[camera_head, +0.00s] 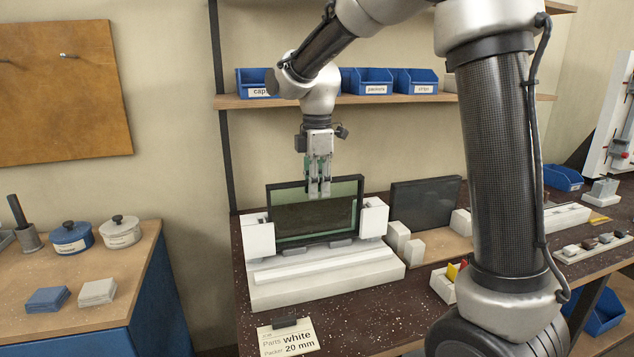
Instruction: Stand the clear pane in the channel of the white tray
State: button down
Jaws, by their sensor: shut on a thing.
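The clear pane (346,187) is a greenish, see-through sheet standing upright at the back of the white tray (330,284). My gripper (319,193) is shut on its upper edge from above. A dark-framed panel (271,203) overlaps the pane in the picture, between two white end blocks (259,238). The tray has a long groove along its top, in front of the panel. The pane's lower edge is close to the tray, but I cannot tell whether it sits in a channel.
A second dark panel (425,205) stands to the right, near white blocks (398,237). Blue bins (373,81) line the shelf above. My own arm link hides part of the bench's right side.

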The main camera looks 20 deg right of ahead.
jog(key=shift+f, duration=0.15)
jog(key=c, duration=1.2)
grip_release()
jog(key=shift+r, duration=4)
